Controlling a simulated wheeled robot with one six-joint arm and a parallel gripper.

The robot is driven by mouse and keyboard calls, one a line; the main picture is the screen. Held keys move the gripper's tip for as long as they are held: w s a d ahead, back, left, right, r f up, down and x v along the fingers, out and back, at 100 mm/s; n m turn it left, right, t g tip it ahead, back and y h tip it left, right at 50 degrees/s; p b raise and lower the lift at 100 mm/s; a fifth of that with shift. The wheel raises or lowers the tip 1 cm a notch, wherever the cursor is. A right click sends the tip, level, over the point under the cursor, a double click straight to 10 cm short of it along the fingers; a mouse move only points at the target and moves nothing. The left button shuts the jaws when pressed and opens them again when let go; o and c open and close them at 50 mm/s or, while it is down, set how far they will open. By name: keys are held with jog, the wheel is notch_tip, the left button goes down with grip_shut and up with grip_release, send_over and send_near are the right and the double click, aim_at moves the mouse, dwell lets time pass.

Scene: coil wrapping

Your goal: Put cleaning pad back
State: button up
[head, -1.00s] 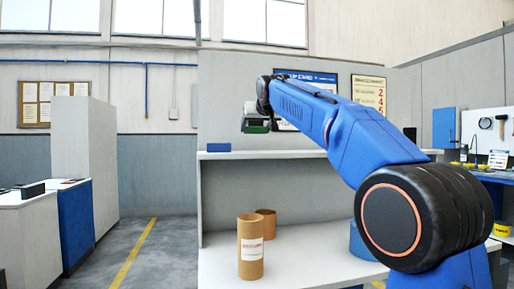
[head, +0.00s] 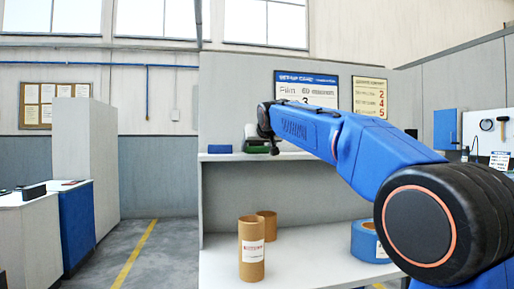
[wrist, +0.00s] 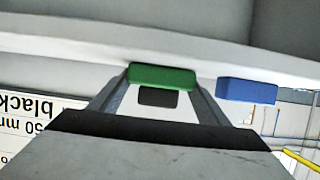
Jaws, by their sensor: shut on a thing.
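A green cleaning pad (wrist: 161,75) is held between the two fingers of my gripper (wrist: 158,88) in the wrist view. It also shows in the head view (head: 257,147), low over the upper shelf (head: 232,156), to the right of a blue block (head: 220,149). The blue block (wrist: 246,90) shows beside the green pad in the wrist view, a short gap away. I cannot tell whether the green pad touches the shelf. My wrist link hides part of the gripper in the head view.
Two brown cardboard tubes (head: 251,248) and a blue roll (head: 367,242) stand on the lower white counter (head: 300,265). A back panel with signs (head: 306,86) rises behind the shelf. The floor at left is open, with a yellow line (head: 135,250).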

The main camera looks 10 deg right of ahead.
jog(key=o, duration=1.1)
jog(key=shift+f, duration=0.1)
jog(key=shift+r, duration=0.2)
jog(key=v, duration=1.2)
jog(key=shift+s+f, duration=0.1)
jog(key=s+d+f+g, duration=0.2)
jog(key=s+f+g, duration=0.1)
jog(key=s+f, duration=1.2)
jog(key=s+d+f+g, duration=0.2)
jog(key=s+f+g, duration=0.1)
jog(key=s+f, duration=1.1)
jog(key=s+d+f+g, duration=0.2)
jog(key=s+d+f, duration=0.1)
jog(key=s+f, duration=1.2)
jog(key=shift+s+f+g, duration=0.15)
jog(key=shift+f+g, duration=0.05)
jog(key=shift+f, duration=1.6)
jog(key=shift+s+f+g, duration=0.15)
jog(key=shift+f+g, duration=0.05)
jog(key=shift+f, duration=1.65)
